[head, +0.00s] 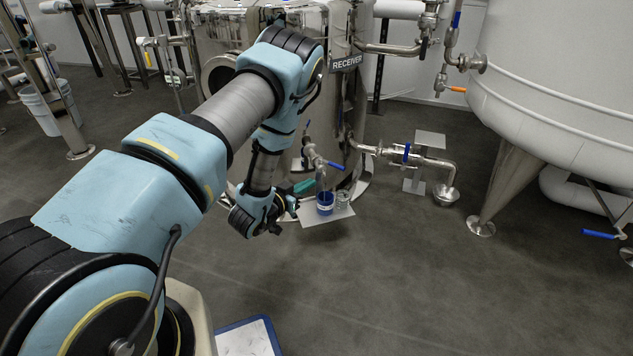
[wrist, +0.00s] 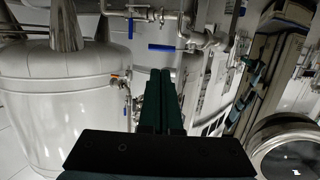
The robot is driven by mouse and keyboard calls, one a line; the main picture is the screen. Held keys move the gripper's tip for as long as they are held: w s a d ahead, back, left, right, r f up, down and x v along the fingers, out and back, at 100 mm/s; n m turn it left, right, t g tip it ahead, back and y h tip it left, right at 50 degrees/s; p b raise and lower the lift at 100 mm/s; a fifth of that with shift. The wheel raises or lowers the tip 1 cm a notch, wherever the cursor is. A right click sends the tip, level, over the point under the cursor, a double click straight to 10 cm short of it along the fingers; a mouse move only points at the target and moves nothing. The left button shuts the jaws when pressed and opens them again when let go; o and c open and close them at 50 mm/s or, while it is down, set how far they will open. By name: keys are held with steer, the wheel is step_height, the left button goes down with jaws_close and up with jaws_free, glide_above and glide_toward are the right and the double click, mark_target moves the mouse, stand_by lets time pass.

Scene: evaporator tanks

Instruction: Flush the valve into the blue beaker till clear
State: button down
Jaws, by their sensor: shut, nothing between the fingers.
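The blue beaker (head: 325,205) stands upright on a small grey plate (head: 313,219) at the foot of the steel receiver tank. A sampling valve (head: 312,152) with a blue lever (head: 335,165) sits above the beaker. Whether liquid runs from its outlet is too small to tell. A clear glass vessel (head: 343,198) stands just right of the beaker. My gripper is low to the left of the beaker, apart from it, with its fingers partly hidden in the head view. In the wrist view, its dark fingers (wrist: 161,74) are together and empty.
A pipe with a blue-handled valve (head: 406,154) and a steel cup (head: 446,195) lie to the right. A large white tank (head: 560,70) stands at far right on a steel leg (head: 500,190). A blue-edged tray (head: 247,338) is at the bottom.

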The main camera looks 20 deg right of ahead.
mark_target(341, 167)
steer(key=b+x, duration=0.3)
steer(key=x, duration=0.9)
steer(key=shift+d+b, duration=0.3)
steer(key=shift+b, duration=0.05)
steer(key=shift+w+d, duration=0.1)
steer(key=shift+d+n+t+y, duration=0.55)
steer(key=shift+n+t+y, duration=0.05)
steer(key=shift+n+t, duration=0.2)
steer(key=shift+d+n+t+y, duration=0.55)
steer(key=shift+n+t+y, duration=0.05)
steer(key=shift+n+t, duration=0.2)
steer(key=n+t+y, duration=0.1)
steer(key=w+d+n+t+y+b, duration=0.1)
steer(key=y, duration=0.1)
steer(key=shift+d+f+n, duration=0.1)
steer(key=shift+d+n, duration=0.2)
steer(key=shift+d, duration=0.05)
steer(key=shift+w+d+n+t+y+b, duration=0.45)
steer(key=shift+w+d+n+y, duration=0.2)
steer(key=shift+y, duration=0.25)
steer(key=shift+w+d+n+t+y+b, duration=0.35)
steer(key=shift+w+d+n+t+y, duration=0.25)
steer(key=shift+n+y, duration=0.25)
steer(key=shift+w, duration=0.15)
